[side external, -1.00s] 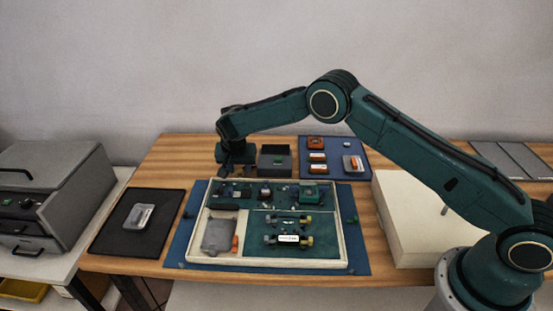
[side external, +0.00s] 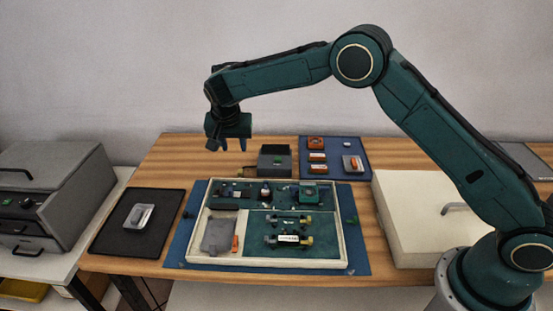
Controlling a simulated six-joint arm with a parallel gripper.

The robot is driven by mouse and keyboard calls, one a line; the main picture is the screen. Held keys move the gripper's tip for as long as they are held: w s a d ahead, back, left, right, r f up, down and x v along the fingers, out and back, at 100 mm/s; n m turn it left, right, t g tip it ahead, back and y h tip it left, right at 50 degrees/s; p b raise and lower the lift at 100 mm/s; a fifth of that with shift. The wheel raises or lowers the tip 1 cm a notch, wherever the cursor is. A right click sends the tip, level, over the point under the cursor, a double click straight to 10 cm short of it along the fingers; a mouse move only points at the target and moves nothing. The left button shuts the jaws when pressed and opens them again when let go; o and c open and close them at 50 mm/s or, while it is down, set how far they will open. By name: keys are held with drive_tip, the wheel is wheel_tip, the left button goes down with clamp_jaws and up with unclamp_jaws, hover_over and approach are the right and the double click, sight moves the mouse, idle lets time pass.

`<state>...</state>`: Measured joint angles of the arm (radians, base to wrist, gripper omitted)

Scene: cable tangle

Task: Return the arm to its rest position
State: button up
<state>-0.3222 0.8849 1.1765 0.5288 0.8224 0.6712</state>
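My gripper (side external: 227,145) hangs in the air above the back left part of the wooden table, pointing down. Its fingers look spread apart, with nothing visible between them. It is left of the dark open box (side external: 275,161) and above and behind the cream-rimmed tray (side external: 340,245), touching neither. My arm is bent with its elbow high, reaching left from its base at the lower right.
The tray holds several small parts and a grey pouch (side external: 217,236) on a blue mat (side external: 179,240). A black mat (side external: 110,240) bears a small clear case (side external: 138,216). A blue board (side external: 333,150) with several small items lies at the back. A cream case (side external: 405,220) stands right, below my arm.

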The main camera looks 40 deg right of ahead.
drive_tip(key=shift+r, duration=0.15)
drive_tip(key=s+d+r+n+t+y, duration=0.15)
drive_tip(key=s+d+r, duration=0.25)
drive_tip(key=s+r, duration=0.6)
drive_tip(key=s+d+r+n, duration=0.3)
drive_tip(key=s+d+r, duration=0.1)
drive_tip(key=s+r, duration=0.55)
drive_tip(key=s+d+f+n+y, duration=0.1)
drive_tip(key=s+n, duration=0.3)
drive_tip(key=s, duration=2)
drive_tip(key=shift+s+d+f+t+y, duration=0.35)
drive_tip(key=shift+d+f+t, duration=0.1)
drive_tip(key=shift+d+f, duration=0.15)
